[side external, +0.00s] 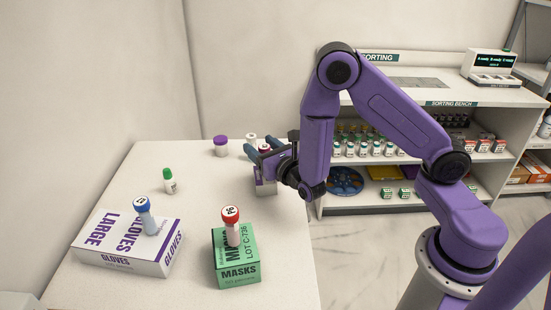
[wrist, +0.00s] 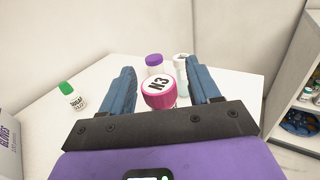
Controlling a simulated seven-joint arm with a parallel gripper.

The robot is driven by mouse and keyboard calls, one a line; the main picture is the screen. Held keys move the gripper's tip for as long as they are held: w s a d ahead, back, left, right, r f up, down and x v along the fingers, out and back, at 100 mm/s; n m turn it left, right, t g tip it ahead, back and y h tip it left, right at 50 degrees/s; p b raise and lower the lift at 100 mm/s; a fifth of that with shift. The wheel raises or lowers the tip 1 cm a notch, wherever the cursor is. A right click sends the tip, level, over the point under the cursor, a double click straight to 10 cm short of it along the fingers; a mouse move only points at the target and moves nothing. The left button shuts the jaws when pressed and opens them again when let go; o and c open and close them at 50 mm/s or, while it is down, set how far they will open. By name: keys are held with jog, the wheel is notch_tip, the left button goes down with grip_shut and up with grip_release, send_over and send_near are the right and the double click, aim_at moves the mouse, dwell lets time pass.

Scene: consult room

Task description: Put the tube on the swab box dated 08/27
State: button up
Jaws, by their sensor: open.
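My gripper (side external: 262,151) is open over the far right part of the table. In the wrist view its two blue fingers (wrist: 164,78) stand on either side of a tube with a pink cap marked N3 (wrist: 159,92), with gaps between. The tube's body is hidden under its cap there. In the side view the pink cap (side external: 265,147) shows partly behind the gripper. A pale box (side external: 265,187) sits below the gripper, mostly covered; I cannot read a date on it or tell whether the tube stands on it.
A gloves box (side external: 108,256) bears a blue-capped tube (side external: 146,216). A green masks box (side external: 238,269) bears a red-capped tube (side external: 232,228). A green-capped bottle (side external: 169,182), a purple-capped jar (side external: 221,147) and a white container (wrist: 180,70) stand on the table. Shelves (side external: 440,125) stand right.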

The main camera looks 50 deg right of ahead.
jog(key=s+a, duration=0.2)
jog(key=s, duration=0.9)
jog(key=shift+s, duration=0.1)
jog(key=s+d+r+m+g+h, duration=0.3)
jog(key=s+d+m+g+h, duration=0.4)
jog(key=s+d+m+g, duration=0.6)
jog(key=s+a+r+m+g+y, duration=0.2)
jog(key=s+a+m+g+y, duration=0.2)
jog(key=s+a+m+y, duration=0.4)
jog(key=s+a+y, duration=0.1)
jog(key=a+y, duration=0.1)
jog(key=a, duration=0.2)
jog(key=shift+s+a+y, duration=0.35)
jog(key=shift+a+y, duration=0.05)
